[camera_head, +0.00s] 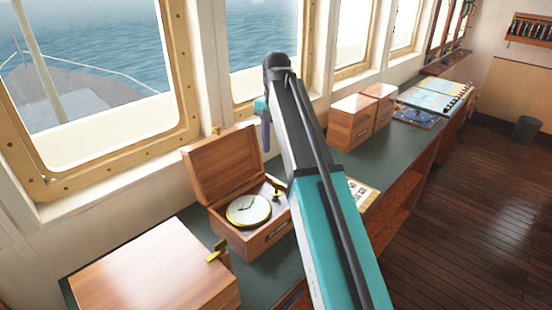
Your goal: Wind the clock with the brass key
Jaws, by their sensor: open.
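The clock (248,210) has a round pale dial and a brass rim. It lies face up in an open wooden box (236,244), whose lid (222,168) is raised at the back. A small brass piece (277,193) stands at the right inside the box, partly hidden by my arm; I cannot tell if it is the key. Another brass piece (217,253) is at the corner of the closed box in front. My gripper (266,138) shows only in part, as a dark purple piece hanging at the arm's far end, above and right of the lid. It is open, apart from the clock.
The closed wooden box (150,275) stands front left on the green counter (338,160). Two wooden boxes (352,120) and a chart (437,96) lie farther back. A printed card (362,193) is partly behind my arm. Windows line the left; open floor is at right.

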